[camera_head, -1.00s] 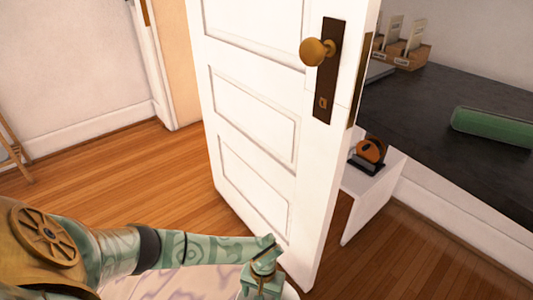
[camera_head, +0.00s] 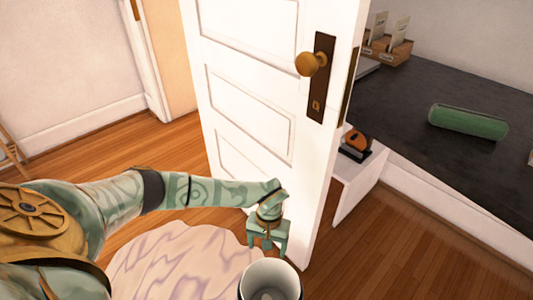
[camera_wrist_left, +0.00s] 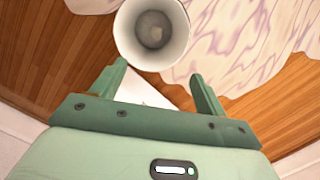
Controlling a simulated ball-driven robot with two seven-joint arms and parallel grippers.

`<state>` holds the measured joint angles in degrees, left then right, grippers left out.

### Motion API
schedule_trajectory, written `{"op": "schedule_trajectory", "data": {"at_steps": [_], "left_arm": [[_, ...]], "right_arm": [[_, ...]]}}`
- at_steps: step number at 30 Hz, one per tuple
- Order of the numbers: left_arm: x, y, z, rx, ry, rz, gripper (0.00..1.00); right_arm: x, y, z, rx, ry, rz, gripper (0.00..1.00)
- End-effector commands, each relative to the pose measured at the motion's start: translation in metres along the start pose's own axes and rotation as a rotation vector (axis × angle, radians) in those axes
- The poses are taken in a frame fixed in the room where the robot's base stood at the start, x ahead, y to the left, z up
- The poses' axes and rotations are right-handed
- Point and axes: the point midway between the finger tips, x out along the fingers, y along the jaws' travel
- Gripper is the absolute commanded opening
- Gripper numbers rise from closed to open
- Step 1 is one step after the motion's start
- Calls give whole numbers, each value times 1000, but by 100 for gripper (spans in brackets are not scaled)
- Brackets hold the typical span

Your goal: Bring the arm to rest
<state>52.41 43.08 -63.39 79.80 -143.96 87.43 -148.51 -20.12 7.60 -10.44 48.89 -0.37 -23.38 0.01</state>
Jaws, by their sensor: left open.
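My left arm comes in from the left, and its pale green gripper (camera_head: 268,250) points down in front of the lower part of the white door. In the left wrist view the two fingers (camera_wrist_left: 160,78) stand wide apart with nothing between them. A white cup with a grey inside (camera_head: 270,280) is just in front of the gripper in the head view. The cup also shows in the left wrist view (camera_wrist_left: 127,40), beyond the fingertips and apart from them. My right gripper is not in view.
A round marbled tabletop (camera_head: 170,262) lies below my left arm. The white door (camera_head: 250,95) with a brass knob (camera_head: 310,64) stands behind the gripper. At right are a dark counter (camera_head: 420,100), a green cylinder (camera_head: 468,121) and an orange-black object (camera_head: 356,144). Wooden floor is clear at lower right.

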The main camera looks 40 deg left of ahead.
Motion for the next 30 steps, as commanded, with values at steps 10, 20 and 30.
{"op": "schedule_trajectory", "data": {"at_steps": [10, 20, 30], "left_arm": [[-12, 0, 0, 0, -2, 0, 74], [-11, 2, 2, -1, -4, 8, 74], [-23, 168, 122, -367, -305, 706, 74]], "right_arm": [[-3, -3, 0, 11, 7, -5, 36], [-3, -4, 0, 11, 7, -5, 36], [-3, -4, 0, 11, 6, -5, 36]]}}
